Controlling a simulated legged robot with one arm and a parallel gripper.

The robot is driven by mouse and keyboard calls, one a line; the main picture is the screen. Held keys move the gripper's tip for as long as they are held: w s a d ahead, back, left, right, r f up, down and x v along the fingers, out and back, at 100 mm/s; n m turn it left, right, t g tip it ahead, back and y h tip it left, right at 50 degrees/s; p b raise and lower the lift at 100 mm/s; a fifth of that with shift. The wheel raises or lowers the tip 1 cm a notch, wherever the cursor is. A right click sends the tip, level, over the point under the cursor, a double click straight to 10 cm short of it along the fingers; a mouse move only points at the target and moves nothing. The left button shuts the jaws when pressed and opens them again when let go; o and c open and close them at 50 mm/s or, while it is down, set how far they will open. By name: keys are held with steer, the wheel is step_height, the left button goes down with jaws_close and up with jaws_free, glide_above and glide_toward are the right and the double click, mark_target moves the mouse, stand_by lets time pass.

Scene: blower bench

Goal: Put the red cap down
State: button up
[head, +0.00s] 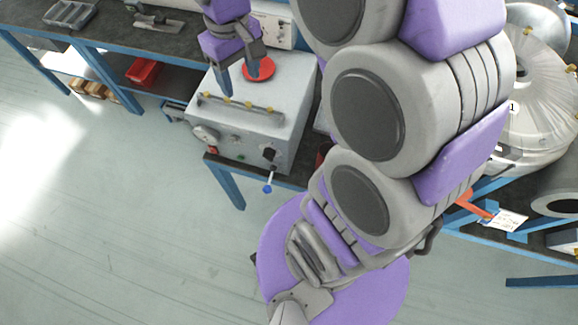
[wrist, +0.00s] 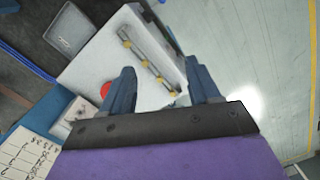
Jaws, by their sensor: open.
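The red cap (head: 264,62) is a flat red disc that appears to lie on the top face of the grey box (head: 285,80) on the blue bench. My gripper (head: 244,84) is open above the box, fingers pointing down. One finger overlaps the cap in the head view; I cannot tell whether they touch. In the wrist view, only an edge of the cap (wrist: 104,90) shows, just outside the left finger, which hides the rest. Between the fingertips (wrist: 160,75) I see only the box top and its handle bar, with nothing held.
A handle bar with yellow knobs (head: 240,109) runs along the box's front top edge. A grey tray (head: 70,14) lies on the bench at far left. A red bin (head: 143,72) sits on the lower shelf. The floor at left is clear.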

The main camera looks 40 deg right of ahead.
steer(key=s+a+f+m, duration=0.1)
steer(key=s+f, duration=0.1)
steer(key=s, duration=0.8)
steer(key=s+a+f+m+g, duration=0.1)
steer(key=s+f, duration=0.2)
steer(key=s, duration=0.8)
steer(key=shift+a, duration=0.25)
steer(key=shift+w+f, duration=0.1)
step_height(320, 180, down, 4)
steer(key=b, duration=0.3)
steer(key=shift+b, duration=0.4)
